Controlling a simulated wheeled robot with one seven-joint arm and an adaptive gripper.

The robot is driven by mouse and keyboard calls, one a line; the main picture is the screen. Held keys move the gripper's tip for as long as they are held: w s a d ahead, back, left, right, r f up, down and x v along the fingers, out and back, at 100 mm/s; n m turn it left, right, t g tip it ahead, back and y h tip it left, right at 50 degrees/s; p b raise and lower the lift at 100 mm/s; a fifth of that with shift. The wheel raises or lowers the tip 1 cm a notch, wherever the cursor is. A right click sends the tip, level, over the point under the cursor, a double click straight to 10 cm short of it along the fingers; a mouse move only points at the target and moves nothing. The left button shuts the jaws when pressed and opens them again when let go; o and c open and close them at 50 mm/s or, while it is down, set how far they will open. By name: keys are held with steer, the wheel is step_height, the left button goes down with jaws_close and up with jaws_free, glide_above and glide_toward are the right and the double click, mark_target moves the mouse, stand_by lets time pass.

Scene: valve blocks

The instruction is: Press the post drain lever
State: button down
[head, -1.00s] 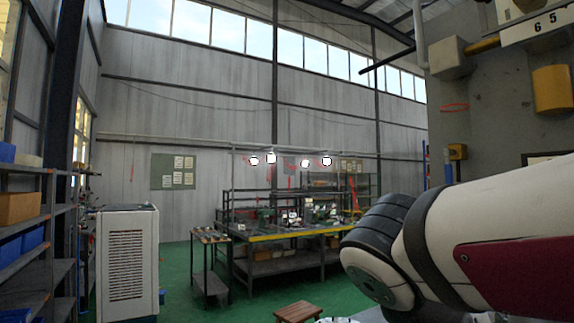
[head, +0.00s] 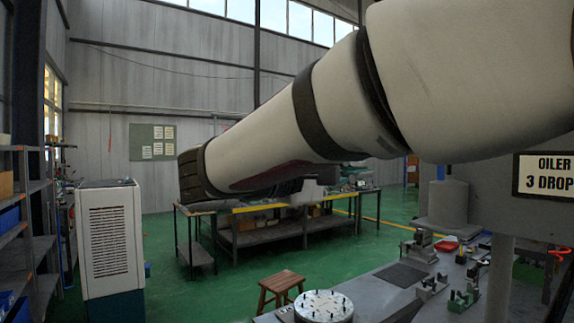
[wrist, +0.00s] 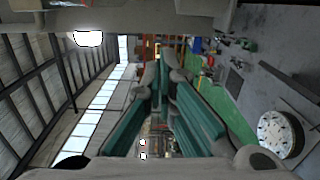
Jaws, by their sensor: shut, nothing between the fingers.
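I cannot make out a drain lever in either view. In the head view, a grey post (head: 497,280) stands at the right edge, under a sign (head: 546,176) reading "OILER 3 DROP", cut off by the frame. My arm crosses the upper middle of that view and hides much behind it; I cannot pick out the fingers there. In the wrist view my gripper (wrist: 164,62) is shut and empty, its teal-padded fingers meeting near the picture's middle. It touches nothing that I can see.
A wooden stool (head: 281,287) and white cabinet (head: 111,240) stand on open green floor.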

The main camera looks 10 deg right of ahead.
steer(key=d+p, duration=0.4)
steer(key=d, duration=0.7)
steer(key=shift+s+d+p, duration=0.3)
steer(key=shift+d, duration=0.05)
steer(key=shift+w, duration=0.1)
steer(key=shift+f+n, duration=0.1)
steer(key=shift+n, duration=0.3)
